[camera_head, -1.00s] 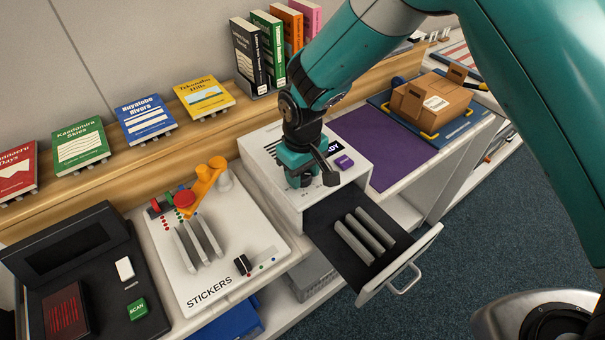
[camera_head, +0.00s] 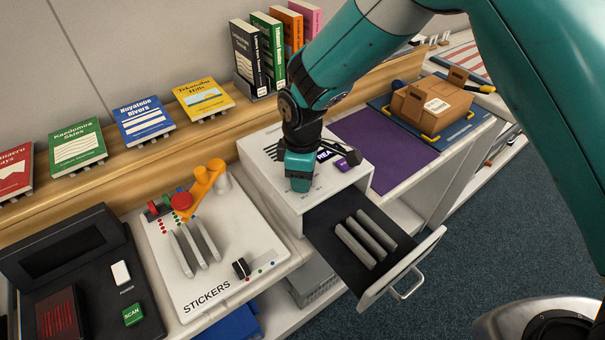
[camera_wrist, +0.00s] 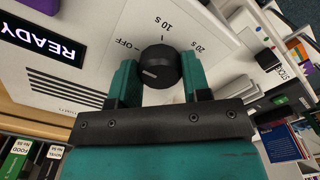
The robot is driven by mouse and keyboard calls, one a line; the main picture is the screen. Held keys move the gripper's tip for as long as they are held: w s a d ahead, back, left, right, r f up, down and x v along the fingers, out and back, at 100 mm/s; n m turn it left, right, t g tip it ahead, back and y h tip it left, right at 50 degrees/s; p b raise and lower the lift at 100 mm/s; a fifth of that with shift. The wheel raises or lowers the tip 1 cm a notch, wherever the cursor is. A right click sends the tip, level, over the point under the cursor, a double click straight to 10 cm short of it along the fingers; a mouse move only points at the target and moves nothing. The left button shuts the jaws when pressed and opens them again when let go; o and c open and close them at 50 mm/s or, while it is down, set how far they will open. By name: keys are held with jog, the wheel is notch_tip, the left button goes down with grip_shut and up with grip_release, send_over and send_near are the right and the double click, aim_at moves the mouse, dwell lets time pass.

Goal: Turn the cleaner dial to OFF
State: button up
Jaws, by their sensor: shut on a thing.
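The cleaner (camera_head: 335,182) is a white box with a lit READY display (camera_head: 324,155), partly hidden by my wrist. Its round black dial (camera_wrist: 160,66) shows in the wrist view, with OFF, 10 s and 20 s printed around it. The dial's pale pointer mark points left, on the OFF side and slightly below the OFF label (camera_wrist: 128,45); I cannot tell if it lines up exactly. My gripper (camera_wrist: 158,75) is shut on the dial, one finger at each side. In the head view my gripper (camera_head: 299,185) points down onto the cleaner's top and hides the dial.
The cleaner's drawer (camera_head: 330,235) stands open at the front, with grey bars inside. A STICKERS board (camera_head: 195,285) with an orange arm lies to the left. A purple mat (camera_head: 385,140) and a cardboard box (camera_head: 432,103) are to the right. Books stand behind.

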jog(key=shift+a+r, duration=0.1)
dwell(0.4)
jog(key=o, duration=0.9)
notch_tip(320, 180, up, 17)
jog(key=b, duration=0.2)
jog(key=shift+r+b, duration=0.15)
jog(key=shift+b, duration=0.15)
jog(key=s+d+r+m+y, duration=0.1)
jog(key=s+d+m, duration=0.2)
jog(key=s, duration=0.4)
jog(key=s+d+r+m+y, duration=0.1)
jog(key=s+d+m, duration=0.2)
jog(key=s+d, duration=0.3)
jog(key=s+d+r+m+y, duration=0.1)
jog(key=s+d, duration=0.3)
jog(key=s, duration=0.5)
jog(key=shift+s+d+m+y, duration=0.1)
jog(key=shift+d+m+y, duration=0.1)
jog(key=shift+m+y, duration=0.55)
